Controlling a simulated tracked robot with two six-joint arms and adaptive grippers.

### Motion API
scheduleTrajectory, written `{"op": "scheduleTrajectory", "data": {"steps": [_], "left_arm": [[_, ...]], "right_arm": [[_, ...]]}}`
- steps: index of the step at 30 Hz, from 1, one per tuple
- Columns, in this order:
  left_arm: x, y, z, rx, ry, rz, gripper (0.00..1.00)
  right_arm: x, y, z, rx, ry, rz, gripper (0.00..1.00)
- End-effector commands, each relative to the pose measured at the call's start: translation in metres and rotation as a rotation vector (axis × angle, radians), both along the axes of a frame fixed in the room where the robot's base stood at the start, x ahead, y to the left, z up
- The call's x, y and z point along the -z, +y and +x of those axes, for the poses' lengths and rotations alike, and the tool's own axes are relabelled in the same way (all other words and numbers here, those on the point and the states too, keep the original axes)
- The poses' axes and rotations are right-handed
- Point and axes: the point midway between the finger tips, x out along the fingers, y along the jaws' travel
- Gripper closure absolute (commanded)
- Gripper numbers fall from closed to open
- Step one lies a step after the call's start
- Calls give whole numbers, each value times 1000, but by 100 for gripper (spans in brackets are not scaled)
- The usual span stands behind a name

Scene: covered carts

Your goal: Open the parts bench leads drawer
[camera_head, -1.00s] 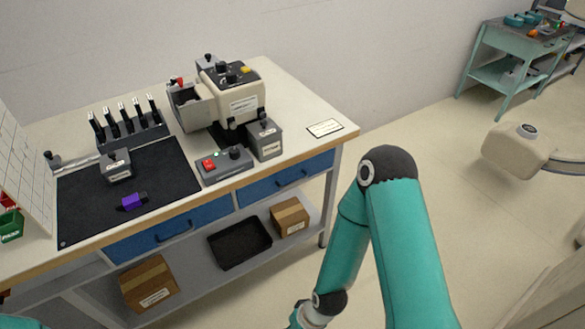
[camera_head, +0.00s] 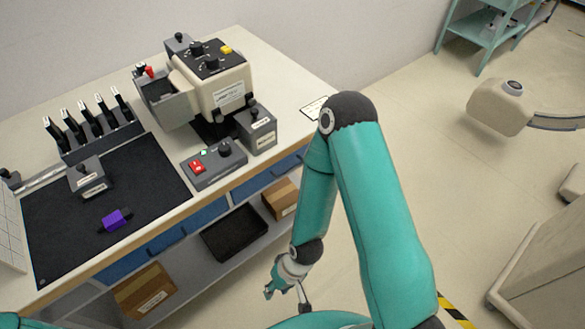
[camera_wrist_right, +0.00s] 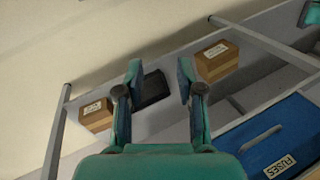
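No drawer label is readable there, and my right arm hides the right drawer's far end. In the right wrist view, a blue drawer (camera_wrist_right: 262,140) marked "FUSES" with a bar handle shows at lower right. A drawer marked for leads is not seen. My right gripper (camera_head: 285,294) is open and empty in front of the bench, below drawer height in the picture; its two spread fingers (camera_wrist_right: 160,95) show in the wrist view. My left gripper is out of view.
The lower shelf holds a black tray (camera_head: 235,232) and two cardboard boxes (camera_head: 145,290) (camera_head: 280,198). On the benchtop (camera_head: 290,90) stand a beige machine (camera_head: 222,88), a control box (camera_head: 213,167) and a black mat (camera_head: 60,225). The floor right of my arm is fairly open.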

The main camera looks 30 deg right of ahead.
Motion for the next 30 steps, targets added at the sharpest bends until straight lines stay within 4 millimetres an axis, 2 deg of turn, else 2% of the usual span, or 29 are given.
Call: {"op": "scheduleTrajectory", "data": {"steps": [5,8,11,13,15,18,21,24,27,30], "left_arm": [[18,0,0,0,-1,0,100],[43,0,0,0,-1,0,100],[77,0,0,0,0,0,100],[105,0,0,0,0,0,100],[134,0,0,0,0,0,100],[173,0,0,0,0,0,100],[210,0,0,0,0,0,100],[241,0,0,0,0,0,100],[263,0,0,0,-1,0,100],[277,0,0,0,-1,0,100]], "right_arm": [[9,-11,18,-35,-85,-5,63],[18,-28,45,-99,-221,-25,63],[25,-59,80,-204,-424,-86,63],[25,-88,105,-301,-588,-164,63],[21,-120,126,-409,-755,-276,63],[8,-165,144,-580,-966,-482,63],[-10,-203,149,-763,-1123,-722,63],[-28,-230,144,-941,-1219,-959,63],[-43,-245,134,-1099,-1264,-1159,63],[-55,-252,126,-1217,-1279,-1301,63]]}}
